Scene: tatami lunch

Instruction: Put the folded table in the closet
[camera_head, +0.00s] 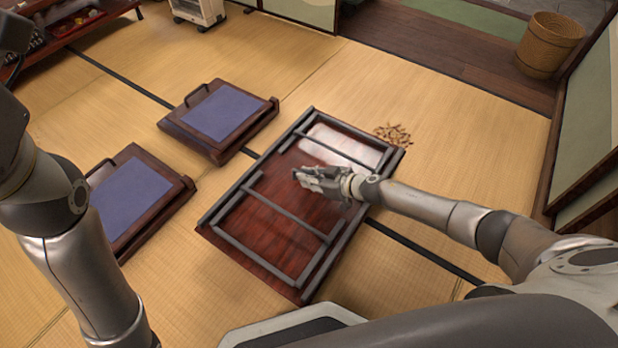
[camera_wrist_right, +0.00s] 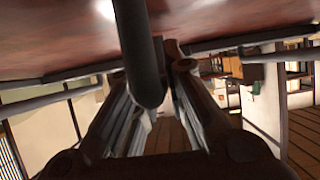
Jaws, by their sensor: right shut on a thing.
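The folded table (camera_head: 275,225) is dark red wood with a dark frame and legs folded flat against the face turned to me. It is in the middle of the head view; I cannot tell if it touches the mat. My right gripper (camera_head: 322,180) reaches over its middle and is shut on a dark bar of it. In the right wrist view, the fingers (camera_wrist_right: 150,110) close around this dark bar (camera_wrist_right: 140,50), beside the table's reddish face (camera_wrist_right: 70,38). My left arm shows at the left, but its gripper is out of view. I cannot pick out the closet for sure.
Two legless chairs with blue cushions (camera_head: 222,113) (camera_head: 130,203) sit left of the table. A small brown pile (camera_head: 394,134) lies by its far right corner. A wicker basket (camera_head: 549,44) stands at top right, near sliding panels (camera_head: 588,125). A white heater (camera_head: 197,10) stands at the back.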

